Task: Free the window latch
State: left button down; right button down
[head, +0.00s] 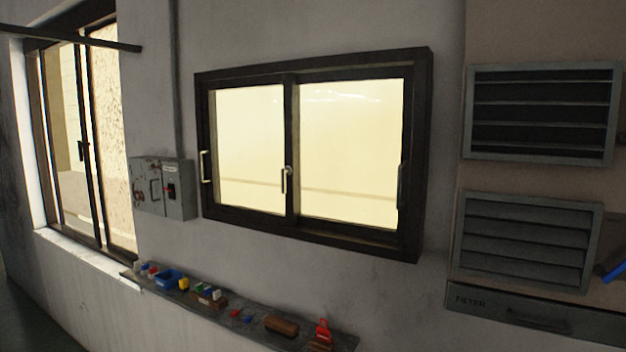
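A dark-framed sliding window (317,232) with two bright panes is set in the grey wall at the middle. A small pale metal latch (286,179) sits on its centre upright, where the two panes meet; it is too small to tell whether it is locked. A pale pull handle (205,166) is on the left side of the frame, and a darker one (403,186) is on the right side. Neither of my grippers is in view.
A second window (83,150) stands at far left. A grey switch box (163,188) hangs between the windows. A narrow ledge (258,332) below holds several small coloured items. Louvred vents (527,238) are at right. A blue item (613,270) is cut off by the right edge.

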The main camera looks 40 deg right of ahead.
aim_at(288, 170)
jog(key=i+l+z, duration=0.15)
jog(key=i+l, duration=0.75)
jog(key=l, duration=0.1)
